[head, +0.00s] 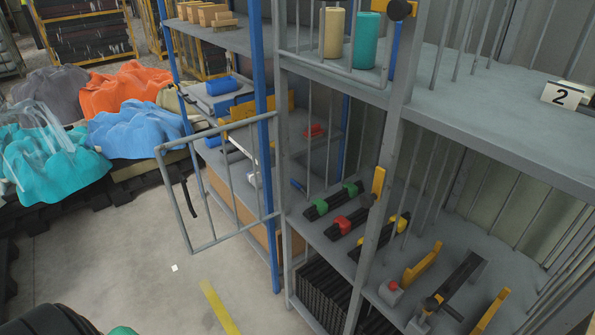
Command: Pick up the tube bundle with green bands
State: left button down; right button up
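The tube bundle with green bands (335,199) lies on the middle shelf of the grey barred cage in the head view. Neither of my grippers shows in the head view.
A barred door (220,185) stands swung open to the left of the cage. A grey post (378,190) crosses the shelf front. Clear floor (135,260) lies at left.

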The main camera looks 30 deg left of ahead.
aim_at(319, 207)
jog(key=i+j+z, duration=0.1)
jog(key=j+z, duration=0.3)
jog(key=j, duration=0.35)
jog(key=j+z, duration=0.4)
jog(key=j, duration=0.35)
jog(key=k+j+z, duration=0.15)
jog(key=j+z, duration=0.25)
jog(key=j, duration=0.3)
jog(key=k+j, duration=0.1)
jog(key=j, duration=0.35)
jog(key=k+j, duration=0.1)
jog(key=j, duration=0.35)
jog(key=k+j, duration=0.1)
jog(key=j, duration=0.35)
jog(key=k+j+z, duration=0.1)
jog(key=j, duration=0.4)
jog(key=k+j, duration=0.15)
jog(key=j, duration=0.3)
